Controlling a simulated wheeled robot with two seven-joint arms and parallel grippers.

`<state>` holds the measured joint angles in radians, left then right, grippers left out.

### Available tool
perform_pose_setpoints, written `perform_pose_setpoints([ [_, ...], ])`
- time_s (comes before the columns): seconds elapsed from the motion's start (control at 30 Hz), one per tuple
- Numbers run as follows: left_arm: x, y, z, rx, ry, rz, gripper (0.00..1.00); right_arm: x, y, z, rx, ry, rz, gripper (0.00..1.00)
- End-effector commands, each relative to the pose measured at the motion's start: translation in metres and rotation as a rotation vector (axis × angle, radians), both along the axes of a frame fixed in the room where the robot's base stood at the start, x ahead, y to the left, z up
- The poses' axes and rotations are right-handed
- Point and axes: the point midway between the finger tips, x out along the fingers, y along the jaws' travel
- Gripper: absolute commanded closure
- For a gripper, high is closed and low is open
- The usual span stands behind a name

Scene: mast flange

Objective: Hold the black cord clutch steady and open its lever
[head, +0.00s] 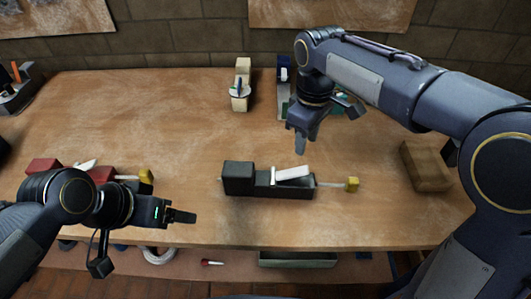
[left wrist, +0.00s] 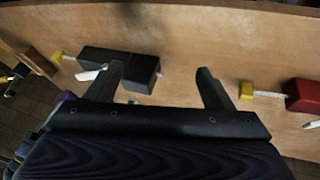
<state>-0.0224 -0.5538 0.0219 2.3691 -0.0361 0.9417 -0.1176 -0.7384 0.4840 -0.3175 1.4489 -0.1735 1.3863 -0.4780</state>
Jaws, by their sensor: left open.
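The black cord clutch (head: 240,180) lies on the table in the middle of the head view. Its white lever (head: 292,173) lies along its right part, slightly tilted. A pale cord runs out right to a yellow end piece (head: 353,184). My left gripper (head: 181,215) is open and empty, left of the clutch and apart from it. The left wrist view shows the black clutch (left wrist: 140,72) beyond the open fingers (left wrist: 160,70), with its white lever (left wrist: 88,75). My right gripper (head: 300,142) points down above and behind the clutch; its finger gap is not clear.
A red clutch (head: 44,166) with a yellow end piece lies left, partly behind my left arm. A wooden block (head: 427,166) lies right. A cream-coloured device (head: 241,85) stands at the back. Below the table's front edge is a shelf with a green tray (head: 297,260).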

Motion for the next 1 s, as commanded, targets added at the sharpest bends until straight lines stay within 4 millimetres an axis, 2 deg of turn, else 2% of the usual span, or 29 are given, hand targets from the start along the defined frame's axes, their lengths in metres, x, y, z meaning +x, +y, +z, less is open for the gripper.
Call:
perform_pose_setpoints([
  [0.27, 0.074, -0.026, 0.006, 0.241, 0.049, -0.516, 0.25, 0.000, 0.000, 0.000, 0.001, 0.000, -0.002, 0.64],
  [0.4, 0.111, -0.052, -0.002, 0.342, 0.063, -0.779, 0.25, 0.000, 0.000, 0.000, 0.001, 0.000, -0.002, 0.64],
  [0.6, 0.156, -0.099, -0.024, 0.457, 0.082, -1.130, 0.25, 0.000, 0.000, 0.000, 0.001, 0.000, -0.002, 0.64],
  [0.8, 0.179, -0.134, -0.046, 0.518, 0.091, -1.357, 0.25, 0.000, 0.000, 0.000, 0.001, 0.000, -0.002, 0.64],
  [1.0, 0.185, -0.146, -0.059, 0.538, 0.098, -1.432, 0.25, 0.000, 0.000, 0.000, 0.001, 0.000, -0.002, 0.64],
])
